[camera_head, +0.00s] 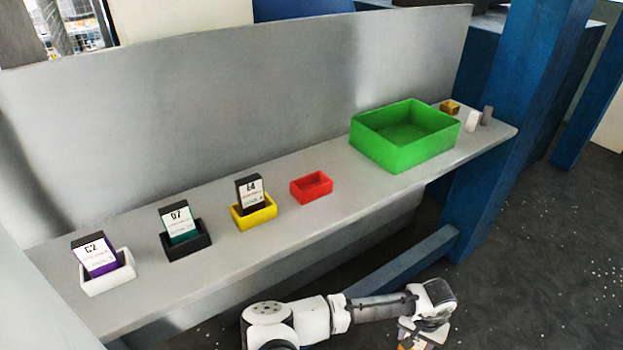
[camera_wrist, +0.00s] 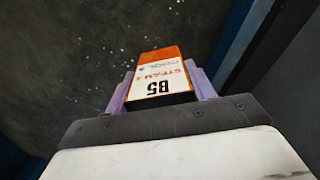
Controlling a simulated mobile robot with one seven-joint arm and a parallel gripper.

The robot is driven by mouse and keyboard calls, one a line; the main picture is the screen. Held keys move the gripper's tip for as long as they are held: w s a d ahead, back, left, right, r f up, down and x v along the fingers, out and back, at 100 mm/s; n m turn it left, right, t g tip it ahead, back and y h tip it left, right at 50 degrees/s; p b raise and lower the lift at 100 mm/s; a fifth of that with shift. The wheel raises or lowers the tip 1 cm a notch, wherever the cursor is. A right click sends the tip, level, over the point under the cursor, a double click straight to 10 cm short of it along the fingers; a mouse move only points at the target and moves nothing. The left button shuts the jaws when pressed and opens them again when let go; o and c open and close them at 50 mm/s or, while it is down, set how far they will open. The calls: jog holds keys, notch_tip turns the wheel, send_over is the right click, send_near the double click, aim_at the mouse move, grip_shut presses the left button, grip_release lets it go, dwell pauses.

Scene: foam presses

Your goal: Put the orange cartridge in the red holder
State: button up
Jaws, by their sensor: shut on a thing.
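My gripper (camera_head: 416,336) is low in front of the shelf, at the bottom of the head view. It is shut on the orange cartridge (camera_wrist: 158,75), which has a white label reading B5 and sits between the purple fingers in the wrist view. Only a bit of orange shows at the gripper in the head view. The small red holder (camera_head: 311,187) stands empty on the shelf, above and to the left of my gripper in the picture. The cartridge is apart from the holder.
The shelf (camera_head: 290,240) also bears a yellow holder (camera_head: 254,214), a black holder (camera_head: 186,247) and a white holder (camera_head: 108,279), each with a labelled cartridge. A large green bin (camera_head: 385,155) stands right of the red holder. Small items lie near a blue post (camera_head: 515,110).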

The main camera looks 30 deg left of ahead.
notch_tip(320, 180, up, 4)
jog(key=shift+r+p, duration=0.15)
jog(key=shift+p, duration=1.1)
jog(key=shift+d, duration=0.1)
